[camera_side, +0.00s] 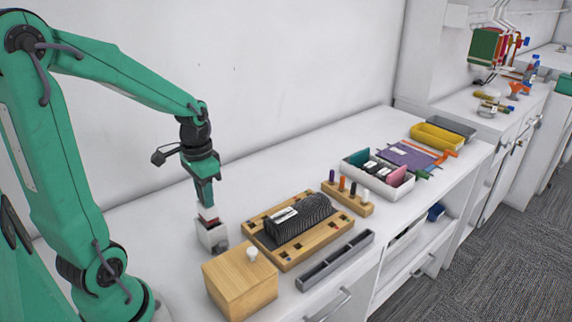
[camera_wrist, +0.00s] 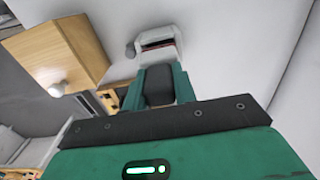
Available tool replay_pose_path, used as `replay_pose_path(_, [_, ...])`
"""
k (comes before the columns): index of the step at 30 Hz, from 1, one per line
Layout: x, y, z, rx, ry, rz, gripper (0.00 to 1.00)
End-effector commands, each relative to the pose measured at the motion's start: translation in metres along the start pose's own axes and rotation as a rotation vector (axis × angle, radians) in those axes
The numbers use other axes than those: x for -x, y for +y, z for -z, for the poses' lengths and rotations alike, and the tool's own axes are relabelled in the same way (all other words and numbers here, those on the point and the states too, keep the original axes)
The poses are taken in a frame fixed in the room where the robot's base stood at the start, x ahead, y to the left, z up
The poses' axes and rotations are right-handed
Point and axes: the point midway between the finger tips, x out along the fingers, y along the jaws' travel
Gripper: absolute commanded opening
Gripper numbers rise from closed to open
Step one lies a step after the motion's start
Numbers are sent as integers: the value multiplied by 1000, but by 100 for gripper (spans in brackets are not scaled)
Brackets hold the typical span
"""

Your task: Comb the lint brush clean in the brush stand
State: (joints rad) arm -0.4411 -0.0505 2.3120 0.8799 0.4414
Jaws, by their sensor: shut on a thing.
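My gripper (camera_side: 206,203) points down over the white brush stand (camera_side: 212,236), left of the wooden box. It is shut on the lint brush (camera_side: 207,213); a small dark and red part of it shows between the fingertips and the top of the stand. In the wrist view the stand (camera_wrist: 157,34) lies just beyond the green fingers, with a dark and red strip in its opening. The brush looks roughly upright, its lower end at or inside the stand's top. The stand hides its bristles, and I cannot tell how deep it sits.
A wooden box (camera_side: 240,284) with a white knob stands close to the stand's right. Behind it are a wooden board (camera_side: 290,262) with a dark ribbed piece, a grey tray (camera_side: 336,262) and a wooden peg block (camera_side: 347,199). The counter towards the wall is clear.

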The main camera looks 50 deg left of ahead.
Motion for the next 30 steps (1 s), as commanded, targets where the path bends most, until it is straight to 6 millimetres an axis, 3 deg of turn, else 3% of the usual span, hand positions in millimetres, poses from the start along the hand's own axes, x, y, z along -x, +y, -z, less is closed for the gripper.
replay_pose_path(30, [-48, 0, 0, 0, -1, 0, 4])
